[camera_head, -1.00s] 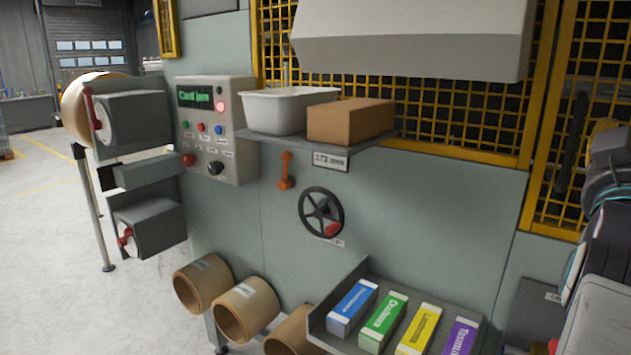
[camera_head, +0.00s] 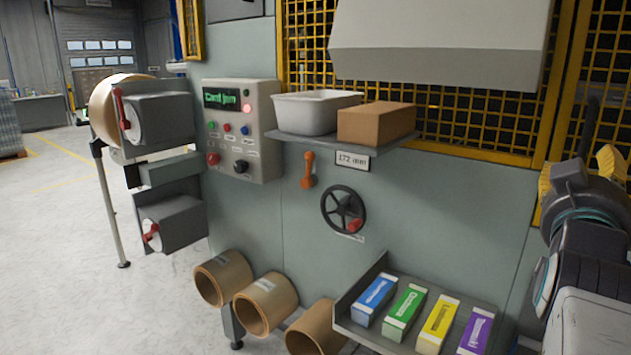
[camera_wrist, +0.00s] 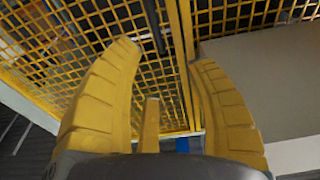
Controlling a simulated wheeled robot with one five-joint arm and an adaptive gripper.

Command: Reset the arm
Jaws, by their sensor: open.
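My gripper (camera_wrist: 165,62) fills the lower part of the wrist view. Its yellow ribbed fingers stand apart with nothing between them. Beyond them is the yellow mesh guard (camera_wrist: 80,30). In the head view my arm is at the right edge, folded upright in front of the machine, with some yellow of the gripper (camera_head: 605,165) at its top. The gripper appears clear of the shelf and the tray.
A control panel (camera_head: 240,130) reads "Card jam" with a red lamp. A shelf (camera_head: 315,143) holds a white tub (camera_head: 315,115) and a brown box (camera_head: 375,123). A handwheel (camera_head: 343,209), cardboard rolls (camera_head: 265,303) and a rack (camera_head: 358,290) of several coloured cartons are below.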

